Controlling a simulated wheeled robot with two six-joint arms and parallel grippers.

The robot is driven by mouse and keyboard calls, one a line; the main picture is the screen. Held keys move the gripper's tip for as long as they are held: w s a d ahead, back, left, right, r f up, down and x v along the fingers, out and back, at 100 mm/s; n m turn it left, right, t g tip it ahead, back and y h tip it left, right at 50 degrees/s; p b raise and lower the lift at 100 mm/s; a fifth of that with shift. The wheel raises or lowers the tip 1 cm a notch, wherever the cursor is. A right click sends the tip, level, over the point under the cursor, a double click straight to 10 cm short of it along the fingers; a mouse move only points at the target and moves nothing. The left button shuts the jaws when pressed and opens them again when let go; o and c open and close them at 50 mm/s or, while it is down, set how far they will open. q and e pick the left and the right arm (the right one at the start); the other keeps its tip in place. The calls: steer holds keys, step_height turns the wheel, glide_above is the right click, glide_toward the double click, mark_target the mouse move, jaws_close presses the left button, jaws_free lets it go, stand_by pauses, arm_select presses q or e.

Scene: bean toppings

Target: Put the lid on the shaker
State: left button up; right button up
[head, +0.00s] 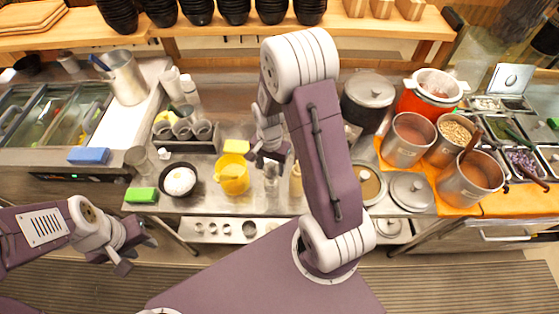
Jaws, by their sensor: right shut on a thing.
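My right gripper (267,165) reaches down over the counter, above a small clear shaker (271,184). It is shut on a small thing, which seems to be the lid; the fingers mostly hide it. The shaker stands upright on the counter, directly below the gripper. I cannot tell whether lid and shaker touch. My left gripper (135,255) hangs in front of the counter at the left, open and empty, far from the shaker.
A yellow pitcher (232,178) stands left of the shaker, and a beige bottle (296,182) close to its right. A black bowl of white food (180,182) and green sponge (141,195) lie further left. Steel pots (408,140) crowd the right.

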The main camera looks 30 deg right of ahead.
steer(key=shift+w+a, duration=0.15)
steer(key=shift+a, duration=0.05)
steer(key=shift+a+f, duration=0.1)
steer(key=shift+f, duration=0.15)
steer(key=f+b, duration=0.3)
steer(key=shift+d+f+b, duration=0.1)
steer(key=shift+d+b, duration=0.2)
steer(key=shift+f, duration=0.15)
steer(key=shift+a, duration=0.15)
steer(key=shift+f, duration=0.1)
